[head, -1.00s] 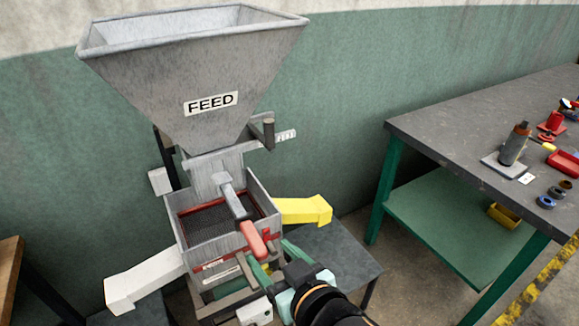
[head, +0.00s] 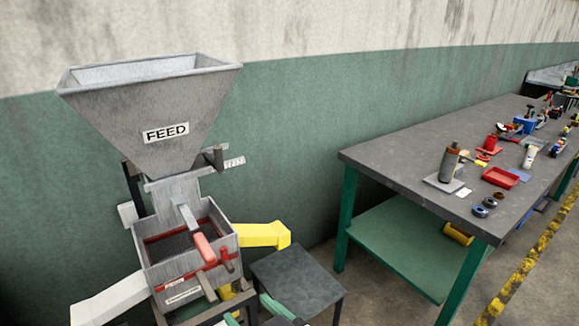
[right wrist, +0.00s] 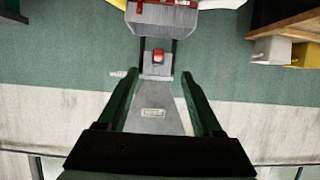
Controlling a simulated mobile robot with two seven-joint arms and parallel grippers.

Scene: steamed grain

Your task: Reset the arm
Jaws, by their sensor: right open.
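My right gripper (head: 250,308) shows only at the bottom edge of the head view, as green finger parts beside the front of the feed machine. In the right wrist view its two green fingers (right wrist: 159,80) stand wide apart with nothing held between them. The grey feed machine has a large hopper (head: 150,105) marked FEED, a red-rimmed screen box (head: 160,272) and a red-handled lever (head: 205,250). The machine also shows, upside down, beyond the fingers in the right wrist view (right wrist: 155,95). My left gripper is out of view.
A yellow chute (head: 262,235) sticks out right and a white chute (head: 110,300) left. A low dark stand (head: 298,283) is beside the machine. A grey-topped workbench (head: 400,165) holds a bottle (head: 449,162), a red tray (head: 500,178) and several small parts. Floor shows between stand and bench.

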